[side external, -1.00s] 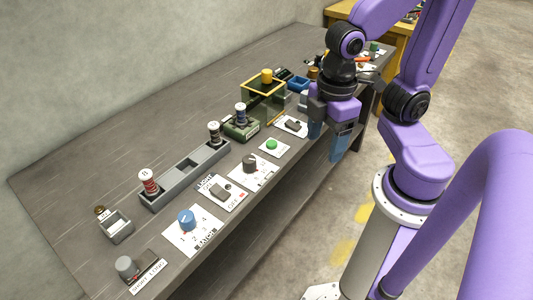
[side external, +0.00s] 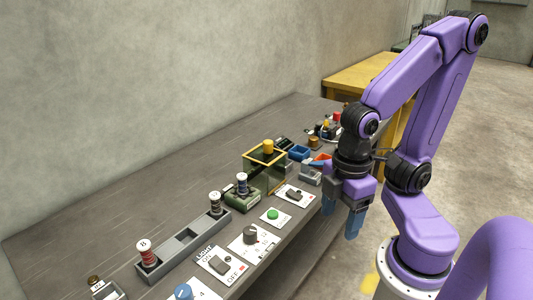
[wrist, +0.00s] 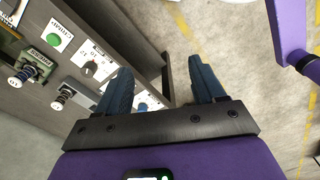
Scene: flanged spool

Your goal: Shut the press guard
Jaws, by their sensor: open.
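The guard (side external: 264,178) is a see-through box with a yellow rim and a yellow knob (side external: 267,146) at its top. It stands on the bench beside a green base (side external: 240,201) that holds an upright spool (side external: 242,184). The guard is to the right of this spool and does not cover it. The base also shows at the left of the wrist view (wrist: 35,66). My gripper (side external: 341,213) is open and empty, pointing down past the bench's front edge, to the right of the guard. In the wrist view (wrist: 160,72) floor and bench edge show between the fingers.
A grey rack (side external: 183,245) with two spools is left of the base. A green button (side external: 272,214), a dark knob (side external: 250,234) and switches line the front edge. Blue bins (side external: 299,153) and small parts lie beyond the guard. The back of the bench is clear.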

